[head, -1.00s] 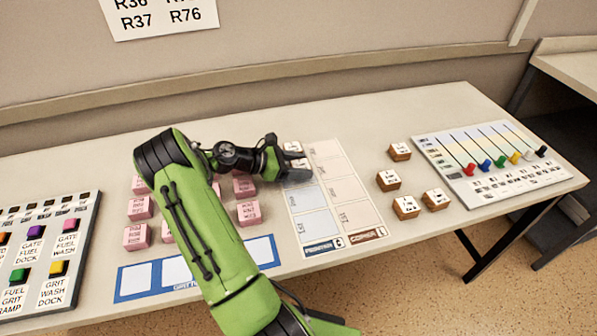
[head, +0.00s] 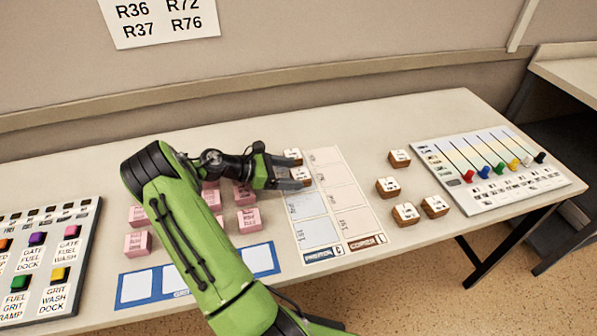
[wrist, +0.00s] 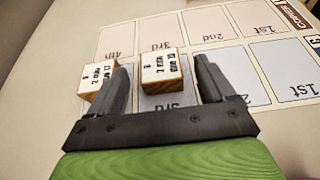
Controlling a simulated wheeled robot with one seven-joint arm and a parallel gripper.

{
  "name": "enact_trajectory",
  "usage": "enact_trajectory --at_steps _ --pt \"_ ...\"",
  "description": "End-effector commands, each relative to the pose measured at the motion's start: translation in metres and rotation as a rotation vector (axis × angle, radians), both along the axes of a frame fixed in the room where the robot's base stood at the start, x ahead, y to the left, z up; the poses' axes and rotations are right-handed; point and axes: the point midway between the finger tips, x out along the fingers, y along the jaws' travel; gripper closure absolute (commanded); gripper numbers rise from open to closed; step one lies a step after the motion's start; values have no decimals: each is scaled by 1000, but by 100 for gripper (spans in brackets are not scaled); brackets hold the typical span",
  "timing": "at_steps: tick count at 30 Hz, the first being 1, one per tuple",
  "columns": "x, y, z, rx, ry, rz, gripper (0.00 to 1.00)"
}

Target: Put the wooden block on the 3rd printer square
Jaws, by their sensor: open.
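A wooden block with a white printed top (wrist: 162,68) stands at the 3rd square (wrist: 170,104) of the blue printer strip. It also shows in the head view (head: 300,174), partly hidden by my gripper. My gripper (wrist: 165,66) is open, with one finger on each side of this block. I cannot tell whether either finger touches it. A second wooden block (wrist: 98,78) stands on the 4th printer square, just outside the left finger; it also shows in the head view (head: 292,156). The printer strip's 1st square (wrist: 290,72) and 2nd square (wrist: 243,74) are bare.
The copier strip (head: 350,200) beside the printer strip is empty. Several wooden blocks (head: 399,158) stand to its right, before a slider panel (head: 480,170). Pink blocks (head: 248,220), a blue-framed card (head: 262,258) and a button panel (head: 40,255) lie left.

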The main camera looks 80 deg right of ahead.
Motion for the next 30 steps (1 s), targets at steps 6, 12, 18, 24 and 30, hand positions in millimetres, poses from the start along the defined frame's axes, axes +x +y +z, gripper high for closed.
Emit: enact_trajectory --at_steps 6,12,18,24,30 --pt "49 28 28 -2 0 6 18" --pt "68 40 35 -1 -1 1 18" --pt "70 41 34 1 -1 0 18" --pt "90 61 54 -25 -203 -10 18" --pt "129 128 95 -23 -647 -63 18"
